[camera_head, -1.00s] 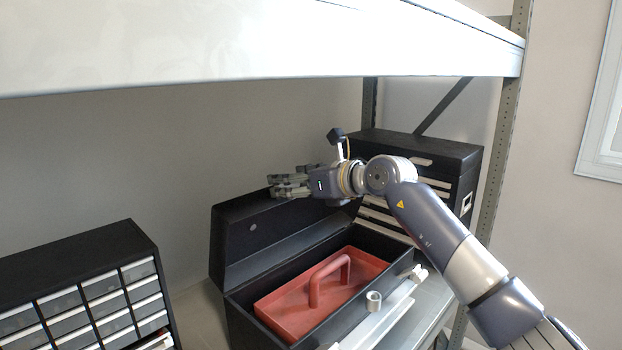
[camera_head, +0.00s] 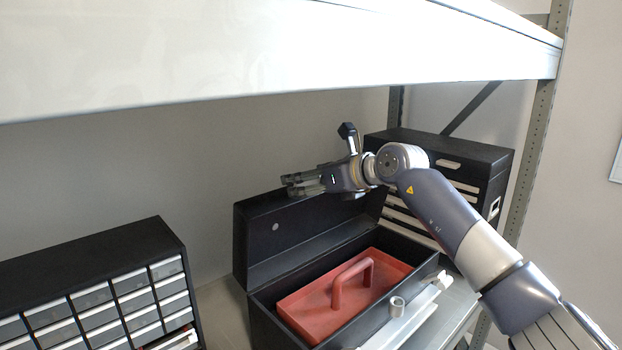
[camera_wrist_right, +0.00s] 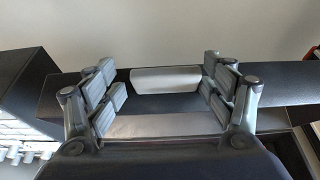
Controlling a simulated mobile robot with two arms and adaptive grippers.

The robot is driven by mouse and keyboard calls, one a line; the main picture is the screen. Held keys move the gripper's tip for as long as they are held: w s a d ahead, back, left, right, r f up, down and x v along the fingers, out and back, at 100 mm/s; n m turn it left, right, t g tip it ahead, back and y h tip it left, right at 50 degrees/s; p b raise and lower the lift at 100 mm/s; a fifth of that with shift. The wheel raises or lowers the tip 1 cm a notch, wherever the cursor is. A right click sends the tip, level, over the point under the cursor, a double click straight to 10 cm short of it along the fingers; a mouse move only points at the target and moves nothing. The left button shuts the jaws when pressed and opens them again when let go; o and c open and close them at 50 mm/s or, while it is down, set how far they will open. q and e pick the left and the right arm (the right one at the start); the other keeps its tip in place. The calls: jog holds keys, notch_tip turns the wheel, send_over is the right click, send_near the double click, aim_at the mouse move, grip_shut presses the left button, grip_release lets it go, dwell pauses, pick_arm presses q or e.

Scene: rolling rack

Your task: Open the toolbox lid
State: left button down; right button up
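The black toolbox (camera_head: 262,318) stands on the shelf with its lid (camera_head: 300,232) raised upright at the back. A red tray with a handle (camera_head: 352,288) lies inside the toolbox. My right gripper (camera_head: 290,184) is at the top edge of the raised lid, reaching in from the right. In the right wrist view, its fingers (camera_wrist_right: 166,88) are spread apart with nothing held between them, and a pale strip shows in the gap. Whether a finger touches the lid is unclear. My left gripper is not in view.
A black drawer cabinet (camera_head: 95,262) with grey drawers stands to the left. Another black drawer chest (camera_head: 455,150) stands behind, to the right. A white shelf beam (camera_head: 250,65) crosses above, and a rack post (camera_head: 535,140) stands at the right.

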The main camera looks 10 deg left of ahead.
jog(key=shift+w+d+f, duration=0.15)
jog(key=shift+d+f, duration=0.15)
jog(key=shift+f, duration=0.15)
jog(key=shift+s+d+r, duration=0.2)
jog(key=shift+d, duration=0.2)
jog(key=v, duration=1.1)
jog(key=shift+a+r, duration=0.2)
jog(key=shift+r, duration=0.15)
jog(key=shift+s, duration=0.15)
